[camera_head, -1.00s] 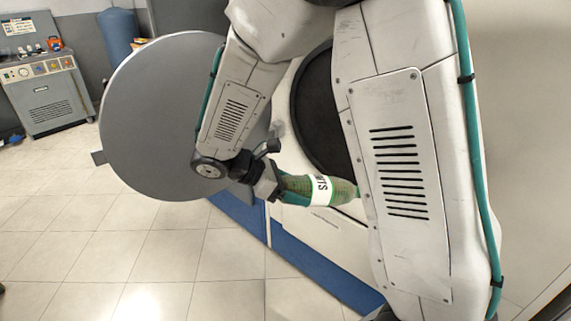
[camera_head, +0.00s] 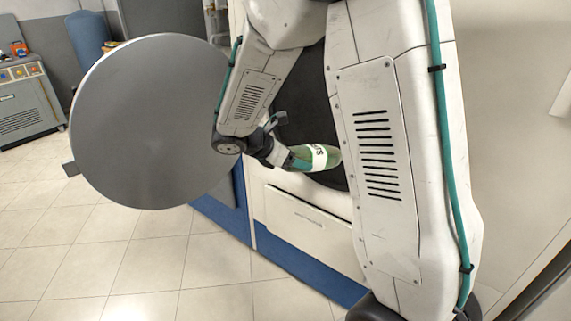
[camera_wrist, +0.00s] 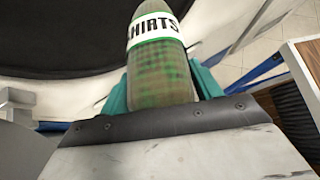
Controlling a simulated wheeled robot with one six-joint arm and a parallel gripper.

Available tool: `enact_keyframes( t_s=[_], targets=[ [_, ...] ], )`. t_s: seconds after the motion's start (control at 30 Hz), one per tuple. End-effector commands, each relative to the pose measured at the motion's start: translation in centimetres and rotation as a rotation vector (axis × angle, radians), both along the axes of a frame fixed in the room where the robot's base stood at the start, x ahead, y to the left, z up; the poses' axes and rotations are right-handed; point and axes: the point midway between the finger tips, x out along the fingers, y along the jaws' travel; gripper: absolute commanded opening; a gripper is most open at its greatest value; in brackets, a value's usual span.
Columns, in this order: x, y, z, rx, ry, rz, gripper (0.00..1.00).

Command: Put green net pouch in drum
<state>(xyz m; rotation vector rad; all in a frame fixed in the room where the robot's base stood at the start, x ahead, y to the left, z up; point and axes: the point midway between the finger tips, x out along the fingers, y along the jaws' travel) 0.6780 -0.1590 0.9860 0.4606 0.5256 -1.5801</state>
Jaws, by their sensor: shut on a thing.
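The green net pouch (camera_head: 325,158) has a white band; in the wrist view the pouch (camera_wrist: 162,72) shows the letters "HIRTS" on the band. My gripper (camera_head: 294,158) is shut on its near end, and its teal fingers (camera_wrist: 158,88) show on both sides of the pouch in the wrist view. The drum (camera_head: 312,115) is a dark round opening in the white machine, partly hidden behind my arm. In the head view the pouch overlaps the lower part of this opening. I cannot tell whether it is in front of the rim or past it. The dark opening (camera_wrist: 60,40) also fills the wrist view's upper left.
The machine's round grey door (camera_head: 150,120) stands open to the left of the opening. A white panel (camera_head: 305,215) and a blue base strip (camera_head: 300,270) lie below. A grey control cabinet (camera_head: 25,105) stands far left. The tiled floor (camera_head: 110,255) is clear at lower left.

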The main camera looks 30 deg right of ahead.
Motion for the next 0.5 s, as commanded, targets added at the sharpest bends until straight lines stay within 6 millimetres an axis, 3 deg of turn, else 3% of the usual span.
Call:
enact_keyframes(
  t_s=[0.5],
  targets=[
    [2.6,-7.4,-0.9,-0.001,0.001,-0.004,0.32]
  ],
)
